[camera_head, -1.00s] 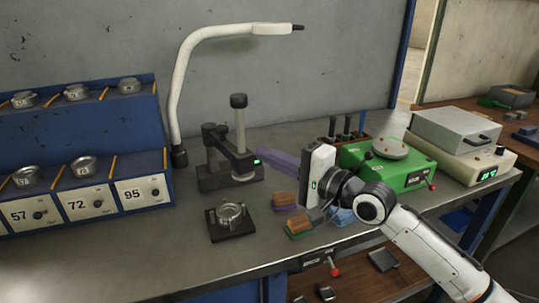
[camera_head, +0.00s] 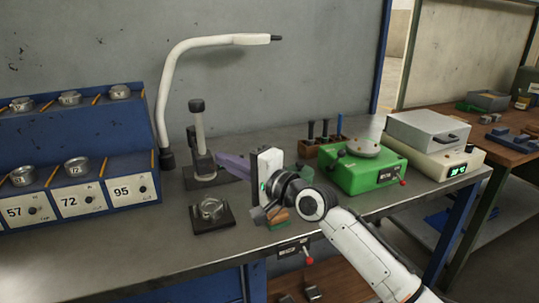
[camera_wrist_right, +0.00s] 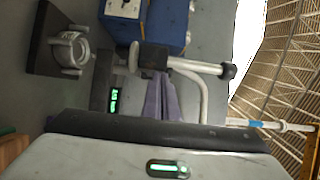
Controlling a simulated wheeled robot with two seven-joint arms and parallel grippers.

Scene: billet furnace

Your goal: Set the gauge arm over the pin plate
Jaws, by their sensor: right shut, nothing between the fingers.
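The gauge stand (camera_head: 199,130) is dark with an upright metal post. Its gauge arm is low on the post, and its green display (camera_wrist_right: 115,101) shows in the right wrist view. The pin plate (camera_head: 229,220) is a dark square plate with a clear, shiny ring-shaped piece on it, in front of the stand. The plate also shows in the right wrist view (camera_wrist_right: 40,42). My right gripper (camera_head: 219,159) is shut and empty, its purple fingers beside the post and arm. Whether they touch the arm I cannot tell. My left gripper is out of view.
A blue rack (camera_head: 90,212) with numbered bins stands left. A white curved lamp (camera_head: 163,95) rises behind the stand. A green device (camera_head: 360,174) and a white box unit (camera_head: 425,140) stand right. Small blocks (camera_head: 278,222) lie beneath my right gripper. Bench front left is clear.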

